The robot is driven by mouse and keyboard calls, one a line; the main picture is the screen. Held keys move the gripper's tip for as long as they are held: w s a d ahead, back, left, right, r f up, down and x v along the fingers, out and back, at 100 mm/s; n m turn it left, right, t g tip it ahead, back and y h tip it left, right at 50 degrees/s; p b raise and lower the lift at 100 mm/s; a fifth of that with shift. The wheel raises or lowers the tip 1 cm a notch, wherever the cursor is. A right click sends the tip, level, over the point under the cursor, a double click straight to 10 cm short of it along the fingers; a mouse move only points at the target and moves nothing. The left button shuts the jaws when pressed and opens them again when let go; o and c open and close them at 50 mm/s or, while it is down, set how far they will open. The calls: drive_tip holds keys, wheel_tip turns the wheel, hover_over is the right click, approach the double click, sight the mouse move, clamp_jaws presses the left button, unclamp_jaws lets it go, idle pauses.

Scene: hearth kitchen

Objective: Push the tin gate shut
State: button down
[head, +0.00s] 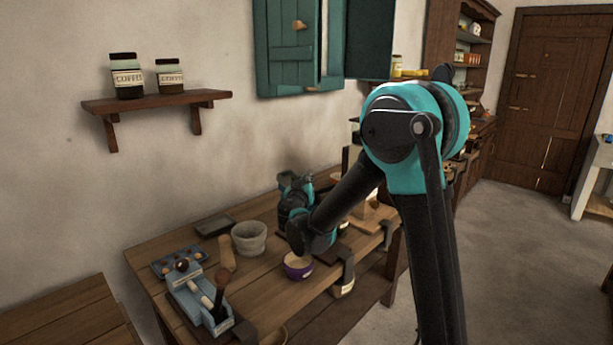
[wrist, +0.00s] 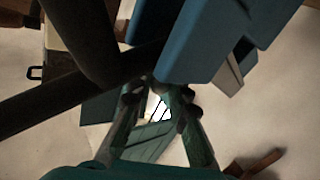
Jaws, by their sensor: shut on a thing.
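My gripper (head: 295,182) is above the wooden workbench, between the wall and my forearm. In the wrist view its two fingers (wrist: 158,94) converge, with a small bright gap showing between them. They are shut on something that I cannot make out. A blue panel (wrist: 210,40) is close above the fingers in the wrist view, beside dark bars (wrist: 85,40). I cannot tell whether any of these is the tin gate. No tin gate can be picked out clearly in the head view, where my arm hides part of the bench.
The workbench (head: 150,262) carries a blue lever device (head: 190,300), a stone-grey pot (head: 249,238), a purple bowl (head: 298,268) and a dark tray (head: 213,225). A wall shelf (head: 158,102) holds two jars. Green shutters (head: 290,68) hang above. Open floor (head: 510,260) lies to the right.

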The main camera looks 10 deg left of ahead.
drive_tip(key=shift+f, duration=0.25)
drive_tip(key=c, duration=1.4)
unclamp_jaws()
drive_tip(key=s, duration=0.8)
drive_tip(key=s+a, duration=0.1)
drive_tip(key=s, duration=0.3)
